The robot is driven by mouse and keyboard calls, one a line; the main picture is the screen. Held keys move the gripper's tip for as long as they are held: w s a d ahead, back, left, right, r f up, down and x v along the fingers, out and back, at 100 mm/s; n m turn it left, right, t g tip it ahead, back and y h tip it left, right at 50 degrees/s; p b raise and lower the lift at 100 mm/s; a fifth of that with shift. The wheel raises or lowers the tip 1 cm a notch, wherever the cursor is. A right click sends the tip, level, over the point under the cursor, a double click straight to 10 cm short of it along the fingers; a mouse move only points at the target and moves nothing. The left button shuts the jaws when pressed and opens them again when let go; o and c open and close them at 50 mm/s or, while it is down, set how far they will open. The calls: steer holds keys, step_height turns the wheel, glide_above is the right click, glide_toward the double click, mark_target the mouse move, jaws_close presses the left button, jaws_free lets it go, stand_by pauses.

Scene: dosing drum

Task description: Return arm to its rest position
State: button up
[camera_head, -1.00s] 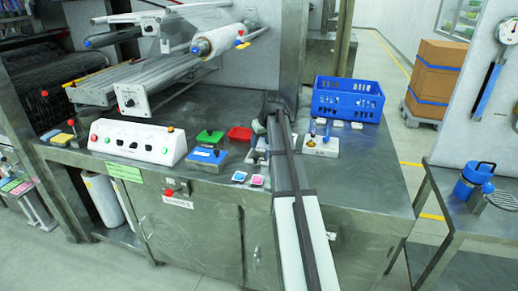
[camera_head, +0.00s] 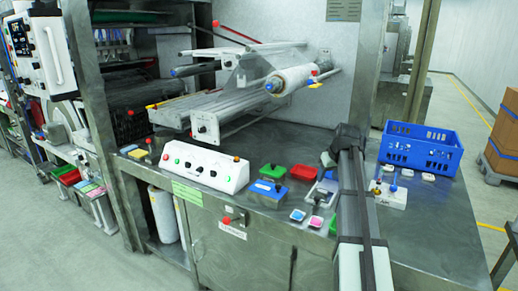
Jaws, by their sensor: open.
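My arm (camera_head: 355,205) reaches from the bottom edge up across the right part of the steel bench in the head view. It is a grey and white link with a dark strip, ending in a dark joint (camera_head: 348,138) left of the blue crate. I cannot make out my gripper's fingers; they do not show beyond or beside this dark end. No held object shows. The arm covers part of the bench top and the bench's front edge.
A blue crate (camera_head: 424,155) stands right of the arm, with a white switch block (camera_head: 388,193) before it. Left are a white button panel (camera_head: 206,166), a blue-topped box (camera_head: 267,191), a green tray (camera_head: 273,171) and a red tray (camera_head: 304,172). A roller machine (camera_head: 240,95) stands behind.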

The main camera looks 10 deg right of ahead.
steer(key=w+a+f+n, duration=0.2)
steer(key=a+f, duration=0.3)
steer(key=a, duration=0.5)
steer(key=w+a+f+n, duration=0.1)
steer(key=a+f, duration=0.3)
steer(key=a, duration=0.5)
steer(key=s+a+f+n+g+y, duration=0.1)
steer(key=s+a+f, duration=0.2)
steer(key=a+f, duration=0.75)
steer(key=s+f+m+g, duration=0.1)
steer(key=s+f+g, duration=0.2)
steer(key=s+f, duration=0.95)
steer(key=s+f+m+g, duration=0.1)
steer(key=s+f+g, duration=0.1)
steer(key=s+f, duration=1.05)
steer(key=s+f+g, duration=0.1)
steer(key=s+f, duration=0.4)
steer(key=s, duration=0.3)
steer(key=s+f+m+g, duration=0.1)
steer(key=s+f+g, duration=0.1)
steer(key=s+f, duration=0.4)
steer(key=s+f+m+g+h, duration=0.1)
steer(key=s+f, duration=0.4)
steer(key=s, duration=0.6)
steer(key=shift+s+d+f+g, duration=0.2)
steer(key=shift+s+f+g, duration=0.05)
steer(key=shift+g, duration=0.35)
